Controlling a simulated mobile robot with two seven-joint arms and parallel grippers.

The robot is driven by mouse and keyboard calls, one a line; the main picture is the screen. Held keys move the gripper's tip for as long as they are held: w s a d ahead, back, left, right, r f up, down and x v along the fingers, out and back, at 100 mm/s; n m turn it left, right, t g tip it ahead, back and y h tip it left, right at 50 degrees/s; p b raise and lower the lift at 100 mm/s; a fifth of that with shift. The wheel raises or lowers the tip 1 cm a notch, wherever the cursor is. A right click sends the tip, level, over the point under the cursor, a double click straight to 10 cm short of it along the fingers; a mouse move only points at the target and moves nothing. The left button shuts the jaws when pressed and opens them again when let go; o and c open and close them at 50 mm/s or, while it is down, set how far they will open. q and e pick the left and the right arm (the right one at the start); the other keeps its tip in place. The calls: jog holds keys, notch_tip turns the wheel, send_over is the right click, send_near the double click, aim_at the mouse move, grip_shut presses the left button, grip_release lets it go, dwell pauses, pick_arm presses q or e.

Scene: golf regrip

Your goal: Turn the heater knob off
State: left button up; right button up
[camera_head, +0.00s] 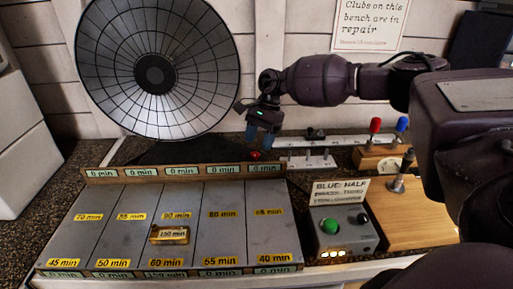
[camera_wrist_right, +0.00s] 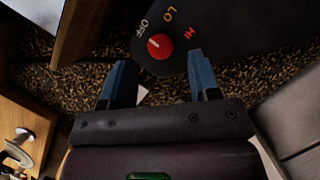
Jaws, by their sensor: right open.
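The heater (camera_head: 153,75) is a large round dish with a dark hub, standing at the back left of the bench on a dark base. Its red knob (camera_head: 255,155) is low at the base's right end. In the right wrist view the red knob (camera_wrist_right: 160,47) sits by the labels OFF, LO and HI. A small pale mark on it leans to the upper left; its exact setting is hard to tell. My right gripper (camera_head: 259,138) points down just above the knob. Its blue fingers are open and empty, with the knob beyond and between the fingertips. My left gripper is out of view.
Red and blue handles (camera_head: 375,126) stand behind a wooden board (camera_head: 415,215).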

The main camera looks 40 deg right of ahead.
jog(key=v, duration=0.7)
jog(key=shift+d+r, duration=0.2)
jog(key=shift+r, duration=0.1)
jog(key=shift+f, duration=0.1)
